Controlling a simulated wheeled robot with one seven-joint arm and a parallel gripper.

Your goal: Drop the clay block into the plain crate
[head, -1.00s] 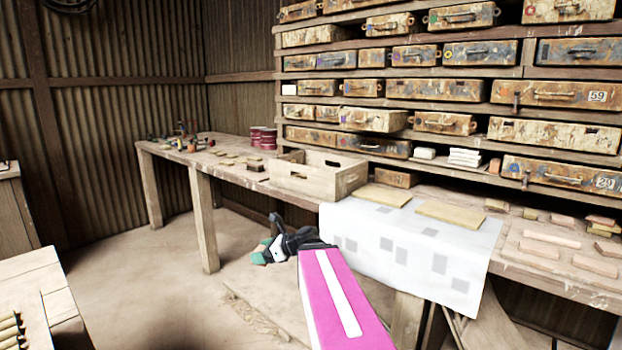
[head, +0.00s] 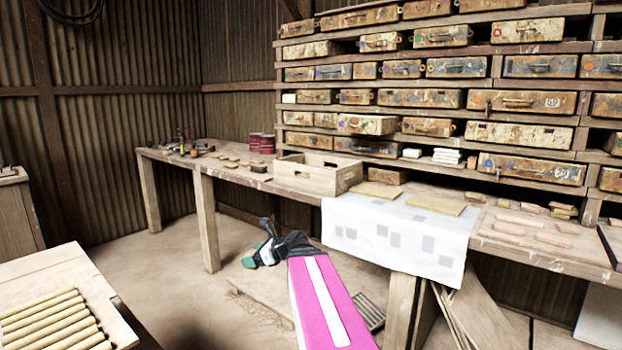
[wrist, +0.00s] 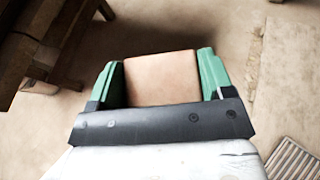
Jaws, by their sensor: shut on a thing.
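My gripper (wrist: 161,80) is shut on the clay block (wrist: 162,77), a tan-pink block held between its two green fingers in the wrist view. In the head view my gripper (head: 252,259) is in front of the workbench, below the tabletop and over the floor; the block is hard to make out there. A plain wooden crate (head: 309,180) with handle slots stands on the bench, above and to the right of my gripper in the picture. The crate's inside is mostly hidden.
The workbench (head: 228,177) runs across the scene. A white patterned cloth (head: 390,240) with flat boards lies right of the crate. Red cans (head: 262,143) and small tiles lie left of it. A table with rods (head: 50,325) is at lower left. A grate (head: 369,311) lies low.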

